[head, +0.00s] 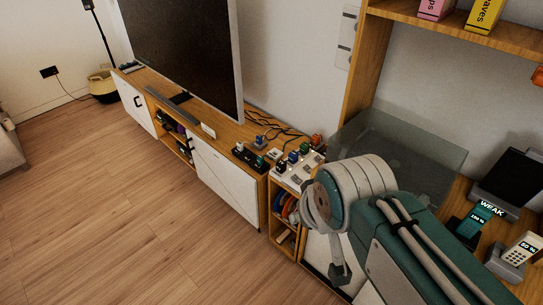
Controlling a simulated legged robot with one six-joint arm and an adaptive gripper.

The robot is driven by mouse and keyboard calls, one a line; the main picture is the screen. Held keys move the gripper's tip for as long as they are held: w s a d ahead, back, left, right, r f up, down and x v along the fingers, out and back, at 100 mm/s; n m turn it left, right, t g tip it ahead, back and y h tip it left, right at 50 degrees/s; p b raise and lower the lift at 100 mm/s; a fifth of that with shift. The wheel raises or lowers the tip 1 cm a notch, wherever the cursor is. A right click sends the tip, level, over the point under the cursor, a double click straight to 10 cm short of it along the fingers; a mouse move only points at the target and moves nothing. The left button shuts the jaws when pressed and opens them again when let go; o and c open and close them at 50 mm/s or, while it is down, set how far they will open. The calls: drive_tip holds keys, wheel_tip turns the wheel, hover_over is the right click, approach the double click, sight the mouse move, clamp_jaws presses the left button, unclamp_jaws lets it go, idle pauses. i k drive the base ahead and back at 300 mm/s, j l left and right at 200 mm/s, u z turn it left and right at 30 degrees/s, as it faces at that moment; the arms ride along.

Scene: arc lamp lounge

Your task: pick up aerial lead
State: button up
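Several dark cables (283,131) lie loosely on the wooden TV bench behind small plugs, at the right of the television. I cannot tell which of them, if any, is the aerial lead. My arm fills the lower right and hides part of the cabinet behind it. My gripper (340,273) hangs below the arm's grey, rounded joint, in front of the cabinet and well to the front of the cables. Its fingertips are too small and dark to show whether it is open. I see nothing held in it.
The television (185,50) stands on the long bench (226,130). A panel with colored plugs (297,166) sits on the shelf unit beside my arm. A WEAK meter (482,217) and a handset (519,248) are at right. The wooden floor (130,220) is clear.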

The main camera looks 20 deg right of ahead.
sight(239, 145)
drive_tip(key=z, duration=0.3)
drive_tip(key=i+j+z, duration=0.3)
drive_tip(key=z, duration=0.15)
drive_tip(key=i+j+z, duration=0.25)
drive_tip(key=j+z, duration=0.2)
drive_tip(key=i+j, duration=0.1)
drive_tip(key=j, duration=0.25)
drive_tip(key=i+j, duration=0.15)
drive_tip(key=j, duration=0.25)
drive_tip(key=i+j+z, duration=0.1)
drive_tip(key=j, duration=0.25)
drive_tip(key=i+j, duration=0.15)
drive_tip(key=j, duration=0.25)
drive_tip(key=i+j, duration=0.1)
drive_tip(key=j, duration=0.3)
drive_tip(key=i+j+z, duration=0.1)
drive_tip(key=j, duration=0.25)
